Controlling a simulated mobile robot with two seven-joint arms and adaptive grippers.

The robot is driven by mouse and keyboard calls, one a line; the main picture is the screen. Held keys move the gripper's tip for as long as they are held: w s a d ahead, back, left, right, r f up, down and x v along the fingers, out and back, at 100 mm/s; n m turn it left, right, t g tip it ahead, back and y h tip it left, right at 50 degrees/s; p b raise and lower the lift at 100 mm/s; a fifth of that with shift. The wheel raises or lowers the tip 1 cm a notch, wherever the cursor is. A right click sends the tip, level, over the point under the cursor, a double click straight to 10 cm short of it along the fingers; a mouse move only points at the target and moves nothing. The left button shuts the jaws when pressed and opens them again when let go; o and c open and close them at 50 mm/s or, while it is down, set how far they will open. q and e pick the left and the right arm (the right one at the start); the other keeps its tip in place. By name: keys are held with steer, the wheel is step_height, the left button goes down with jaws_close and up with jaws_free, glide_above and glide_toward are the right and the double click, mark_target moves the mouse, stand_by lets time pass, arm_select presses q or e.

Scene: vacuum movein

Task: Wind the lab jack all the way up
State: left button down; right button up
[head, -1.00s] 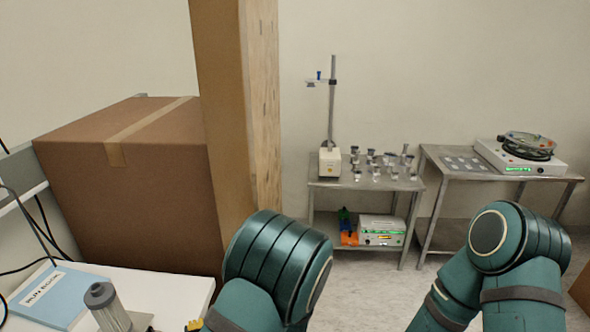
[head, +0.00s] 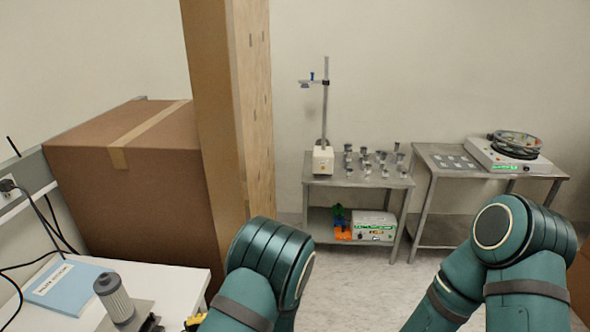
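A grey metal plate (head: 143,307) shows at the bottom left, on or just above the white table; it may be the top of the lab jack, but its lower part is cut off by the picture's edge. A grey ribbed cylinder (head: 114,297) stands tilted in the picture on this plate. No winding knob can be made out. My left arm comes down beside the table's right end and my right arm is at the lower right. Neither gripper can be made out; both lie below the picture. Small yellow and black bits near my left arm are too cut off to name.
The white table (head: 180,282) carries a blue booklet (head: 68,287) and black cables (head: 40,225). A large cardboard box (head: 140,195) and a tall post (head: 235,110) stand behind it. Two steel carts (head: 345,181) with lab gear stand at the back wall. Floor between is clear.

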mark_target(161, 327)
arm_select(q)
steer(key=a, duration=0.7)
steer(key=shift+w, duration=0.3)
steer(key=shift+s+f, duration=0.1)
steer(key=shift+f, duration=0.05)
steer(key=shift+w+p, duration=0.3)
stand_by(0.5)
steer(key=shift+w, duration=0.25)
